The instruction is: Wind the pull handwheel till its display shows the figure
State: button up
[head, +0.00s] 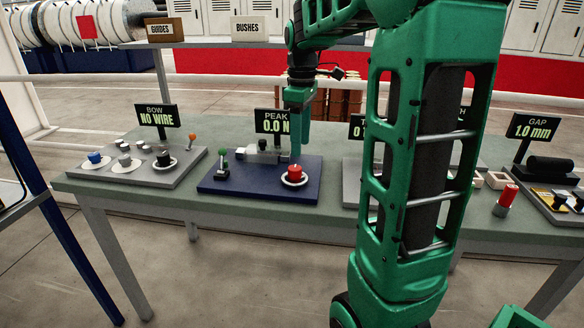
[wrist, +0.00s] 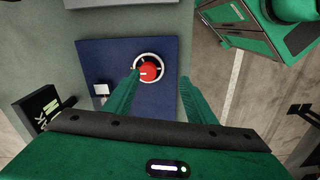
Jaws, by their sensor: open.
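The pull handwheel (head: 294,175) is a red knob in a white ring on a dark blue plate (head: 240,188). It also shows in the wrist view (wrist: 148,72), with a pale mark on its top. Its PEAK display (head: 271,121) reads 0.0, with the end hidden behind my gripper (head: 296,157). My gripper is over the handwheel, pointing down. In the wrist view my gripper (wrist: 160,78) is open, its two fingers apart, with the red knob between them but nearer the left finger. Whether the fingers touch it cannot be told.
A green-tipped lever (head: 223,163) and a grey clamp block (head: 262,155) stand on the same plate. Left is the BOW panel (head: 135,172) with several knobs. A red cylinder (head: 507,196) and the GAP display (head: 533,127) are right. My arm hides the table's middle right.

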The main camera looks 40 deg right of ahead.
aim_at(294, 168)
jog(key=w+f, duration=0.1)
jog(key=f, duration=0.2)
jog(key=w+f+n, duration=0.1)
jog(key=f, duration=0.3)
jog(key=w+d+f+n, duration=0.1)
jog(key=f, duration=0.2)
jog(key=shift+w+f, duration=0.15)
jog(key=shift+w, duration=0.05)
jog(key=shift+c, duration=0.6)
jog(key=c, duration=0.9)
